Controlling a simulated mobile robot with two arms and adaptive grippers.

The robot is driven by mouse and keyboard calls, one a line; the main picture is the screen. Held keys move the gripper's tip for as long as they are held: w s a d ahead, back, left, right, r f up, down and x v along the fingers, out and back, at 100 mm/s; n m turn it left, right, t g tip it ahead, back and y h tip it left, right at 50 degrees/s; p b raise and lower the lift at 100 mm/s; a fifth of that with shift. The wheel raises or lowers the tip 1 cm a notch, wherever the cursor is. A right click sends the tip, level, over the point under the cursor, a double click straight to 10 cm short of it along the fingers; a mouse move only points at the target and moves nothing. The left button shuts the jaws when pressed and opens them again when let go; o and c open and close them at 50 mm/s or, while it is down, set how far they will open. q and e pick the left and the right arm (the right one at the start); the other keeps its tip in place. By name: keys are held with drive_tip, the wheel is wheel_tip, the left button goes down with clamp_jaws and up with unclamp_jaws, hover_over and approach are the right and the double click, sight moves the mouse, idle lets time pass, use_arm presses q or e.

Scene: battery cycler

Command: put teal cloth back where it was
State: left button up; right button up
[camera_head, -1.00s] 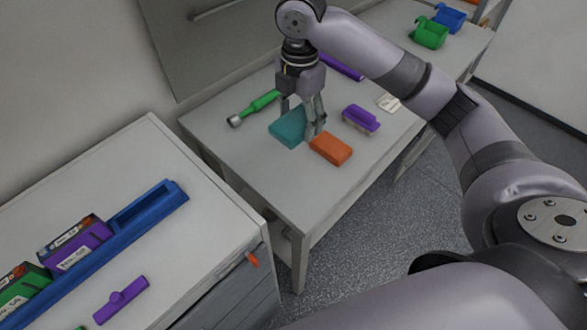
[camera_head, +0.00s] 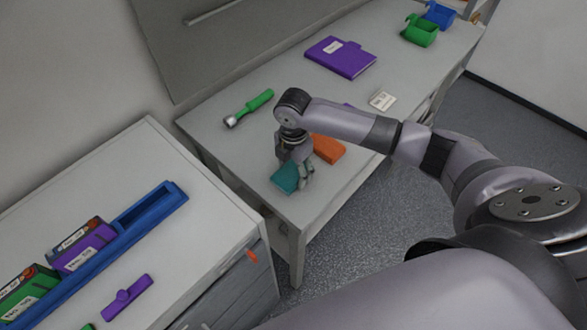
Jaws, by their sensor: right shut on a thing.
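The teal cloth (camera_head: 285,177) is a small folded block near the front left edge of the far table (camera_head: 350,180). My right gripper (camera_head: 301,182) points down at it and is shut on it; the hand hides part of the cloth. Whether the cloth touches the table top I cannot tell. An orange block (camera_head: 328,149) lies just behind and to the right of the gripper. My left gripper is not in view.
A green-handled tool (camera_head: 252,106), a purple folder (camera_head: 341,56), a white card (camera_head: 382,100) and green (camera_head: 420,30) and blue (camera_head: 440,15) bins stand on the far table. The near cabinet (camera_head: 215,215) holds a blue rack (camera_head: 150,206).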

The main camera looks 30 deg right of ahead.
sight(293, 170)
drive_tip(key=shift+f, duration=0.55)
drive_tip(key=o, duration=1.2)
drive_tip(key=shift+f, duration=0.1)
drive_tip(key=shift+o, duration=0.2)
wheel_tip(293, 170, up, 11)
drive_tip(key=b, duration=0.3)
drive_tip(key=shift+w, duration=0.1)
drive_tip(key=shift+r, duration=0.7)
